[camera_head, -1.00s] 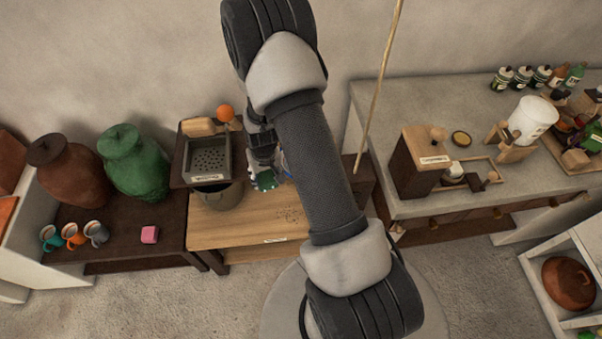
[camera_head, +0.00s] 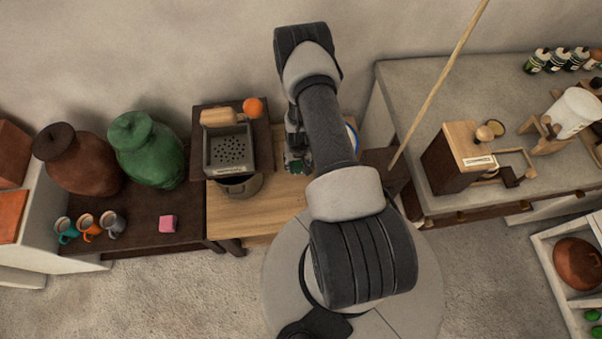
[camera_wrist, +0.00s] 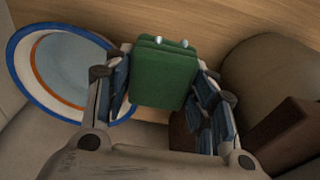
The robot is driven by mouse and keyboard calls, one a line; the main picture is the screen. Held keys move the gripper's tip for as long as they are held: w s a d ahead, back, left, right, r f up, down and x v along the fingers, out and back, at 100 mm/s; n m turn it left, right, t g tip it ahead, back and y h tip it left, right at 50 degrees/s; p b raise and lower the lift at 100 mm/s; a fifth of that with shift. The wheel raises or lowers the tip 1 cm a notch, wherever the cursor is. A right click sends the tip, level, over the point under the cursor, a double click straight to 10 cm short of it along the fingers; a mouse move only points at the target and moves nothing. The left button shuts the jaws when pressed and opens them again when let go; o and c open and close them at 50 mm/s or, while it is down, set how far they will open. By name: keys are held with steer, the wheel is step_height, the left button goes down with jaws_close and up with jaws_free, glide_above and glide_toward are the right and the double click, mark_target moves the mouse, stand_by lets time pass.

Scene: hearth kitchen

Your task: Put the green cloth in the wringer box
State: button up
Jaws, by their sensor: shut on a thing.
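The green cloth (camera_wrist: 165,72) is a folded, block-like pad between the two fingers of my gripper (camera_wrist: 165,95) in the wrist view. My gripper is shut on it. In the head view my gripper (camera_head: 296,160) is mostly hidden behind my arm, and only a dark green bit of the cloth shows beside it. The wringer box (camera_head: 229,150) is a grey open box with a perforated floor and a label on its front. It stands on a dark board left of my gripper, with a wooden roller above its back edge and an orange ball at its right.
A grey bucket (camera_head: 240,186) sits under the wringer box on the wooden table (camera_head: 250,215). A blue-rimmed plate (camera_wrist: 65,75) lies beside my gripper. A green jar (camera_head: 147,150), brown jar (camera_head: 75,158), mugs and a pink block (camera_head: 167,224) stand left. A slanted pole (camera_head: 440,85) rises at right.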

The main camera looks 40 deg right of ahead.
mark_target(298, 180)
step_height(298, 180, down, 14)
steer(key=b, duration=0.3)
steer(key=shift+w+r, duration=0.1)
steer(key=shift+r, duration=0.1)
steer(key=shift+f+b, duration=0.15)
steer(key=shift+b, duration=0.2)
steer(key=shift+f, duration=0.15)
steer(key=o, duration=1)
steer(key=shift+c, duration=0.2)
steer(key=shift+r, duration=0.2)
